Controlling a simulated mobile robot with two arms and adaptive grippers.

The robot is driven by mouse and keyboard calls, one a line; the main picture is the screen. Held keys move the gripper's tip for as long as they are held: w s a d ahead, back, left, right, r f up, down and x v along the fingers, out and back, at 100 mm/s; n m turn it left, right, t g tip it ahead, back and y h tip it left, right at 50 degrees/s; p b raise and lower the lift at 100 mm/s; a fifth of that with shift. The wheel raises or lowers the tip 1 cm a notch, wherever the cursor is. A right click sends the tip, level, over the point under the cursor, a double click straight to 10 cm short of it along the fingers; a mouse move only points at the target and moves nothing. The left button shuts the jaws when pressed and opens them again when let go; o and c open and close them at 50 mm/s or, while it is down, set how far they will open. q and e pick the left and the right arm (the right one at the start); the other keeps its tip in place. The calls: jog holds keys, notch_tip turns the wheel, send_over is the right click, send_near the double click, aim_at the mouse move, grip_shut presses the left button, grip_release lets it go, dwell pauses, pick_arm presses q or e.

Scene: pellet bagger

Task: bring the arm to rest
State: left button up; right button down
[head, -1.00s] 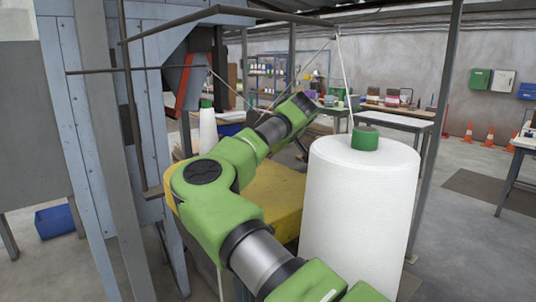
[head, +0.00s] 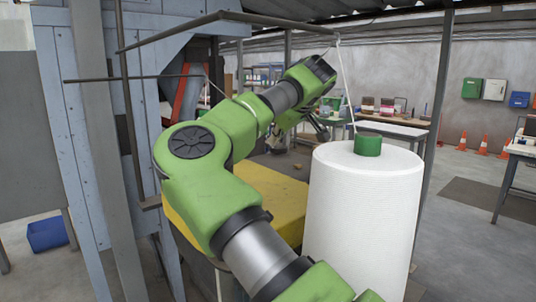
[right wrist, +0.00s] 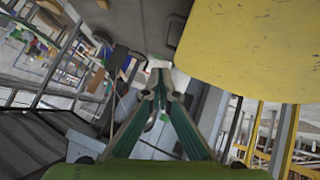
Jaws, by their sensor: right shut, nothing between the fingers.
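My right arm is green with grey joints and reaches across the middle of the head view. My right gripper (head: 322,130) shows small and dark below the end of the arm, beyond the yellow table. In the right wrist view the fingers of this gripper (right wrist: 160,88) come together at their tips, and nothing is between them. My left gripper is in neither view.
A big white thread spool (head: 362,215) with a green core stands right of the arm. The yellow table (head: 285,205) lies below the arm and also shows in the wrist view (right wrist: 255,45). A blue-grey machine frame (head: 75,130) stands left. A blue bin (head: 47,234) sits on the floor.

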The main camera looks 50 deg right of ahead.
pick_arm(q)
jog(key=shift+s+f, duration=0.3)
pick_arm(e)
jog(key=shift+v, duration=0.9)
